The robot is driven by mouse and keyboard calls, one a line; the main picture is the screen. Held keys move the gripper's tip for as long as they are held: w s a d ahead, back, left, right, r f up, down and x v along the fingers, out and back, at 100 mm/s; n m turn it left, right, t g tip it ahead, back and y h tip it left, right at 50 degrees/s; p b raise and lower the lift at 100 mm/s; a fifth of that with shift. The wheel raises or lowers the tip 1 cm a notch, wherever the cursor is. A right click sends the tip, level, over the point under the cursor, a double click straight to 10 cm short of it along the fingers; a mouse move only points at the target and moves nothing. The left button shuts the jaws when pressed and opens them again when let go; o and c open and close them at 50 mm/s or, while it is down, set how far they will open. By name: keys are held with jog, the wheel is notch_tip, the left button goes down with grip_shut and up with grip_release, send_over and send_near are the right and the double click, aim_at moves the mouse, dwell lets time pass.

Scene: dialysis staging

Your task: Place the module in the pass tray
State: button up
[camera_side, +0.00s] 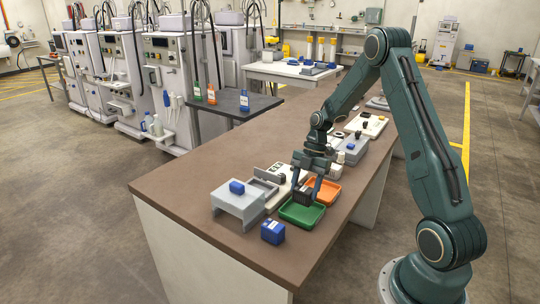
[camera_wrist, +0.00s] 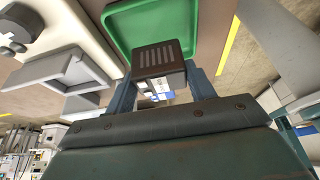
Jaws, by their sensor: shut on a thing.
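The module (camera_wrist: 158,58) is a dark block with a slotted top and a pale label on its side. My gripper (camera_wrist: 163,90) is shut on it, one finger on each side. In the side view the module (camera_side: 302,196) hangs between the fingers of my gripper (camera_side: 306,190), at the far edge of the green tray (camera_side: 300,215). In the wrist view the green tray (camera_wrist: 122,32) lies behind the module. I cannot tell whether the module touches the tray. The orange tray (camera_side: 333,190) is just beyond the green one. No label names either as the pass tray.
A blue box (camera_side: 273,231) sits near the table's front edge. Grey fixtures stand behind. The brown tabletop (camera_side: 185,190) is clear at left.

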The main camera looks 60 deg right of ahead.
aim_at(304, 198)
jog(key=shift+f, duration=0.2)
jog(key=shift+f, duration=2)
jog(key=shift+f, duration=0.1)
jog(key=o, duration=1.1)
jog(key=shift+c, duration=0.2)
jog(key=v, duration=1.2)
